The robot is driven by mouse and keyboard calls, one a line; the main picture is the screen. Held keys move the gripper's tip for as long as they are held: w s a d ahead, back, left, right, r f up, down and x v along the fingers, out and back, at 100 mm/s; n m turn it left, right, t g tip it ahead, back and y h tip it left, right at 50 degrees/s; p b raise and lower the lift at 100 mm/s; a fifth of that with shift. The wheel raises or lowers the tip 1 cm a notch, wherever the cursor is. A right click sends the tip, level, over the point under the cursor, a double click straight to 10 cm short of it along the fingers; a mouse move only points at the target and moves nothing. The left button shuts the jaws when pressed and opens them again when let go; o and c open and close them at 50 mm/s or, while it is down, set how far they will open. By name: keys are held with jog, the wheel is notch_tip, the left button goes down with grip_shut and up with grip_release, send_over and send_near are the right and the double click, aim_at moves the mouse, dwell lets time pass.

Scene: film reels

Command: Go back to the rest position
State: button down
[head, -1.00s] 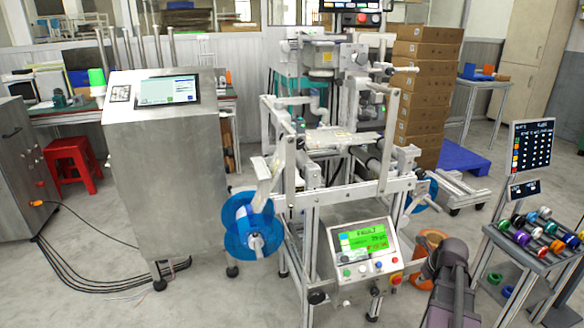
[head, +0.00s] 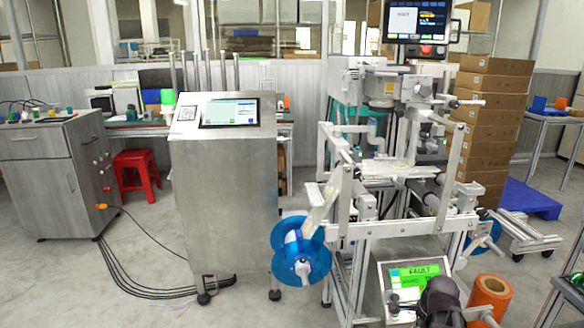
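The dark end of my arm (head: 440,303) shows at the bottom edge, right of centre. It stands in front of the lower right part of the machine's control box (head: 408,280), whose green screen reads FAULT. I cannot make out fingertips or see whether my gripper is open or shut. A blue film reel (head: 283,262) hangs on the left side of the metal-framed machine (head: 400,228). A second blue reel (head: 492,238) shows partly at the machine's right side.
An orange roll (head: 490,294) stands on the floor right of my arm. A steel cabinet (head: 222,200) with a screen stands left of the machine. Cables (head: 130,278) cross the floor. A red stool (head: 136,172), stacked cartons (head: 490,120) and a blue pallet (head: 530,198) stand farther back.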

jog(key=s+a+n+g+h, duration=0.1)
jog(key=s+a+n, duration=0.1)
jog(key=a+n, duration=0.7)
jog(key=s+a+n+g, duration=0.1)
jog(key=s+a+n, duration=0.1)
jog(key=a+n, duration=0.75)
notch_tip(320, 180, up, 33)
jog(key=p, duration=3.3)
jog(key=shift+d+p, duration=0.3)
jog(key=shift+p, duration=0.05)
jog(key=shift+w+d+r+n, duration=0.1)
jog(key=shift+d+n, duration=0.05)
jog(key=shift+n, duration=0.1)
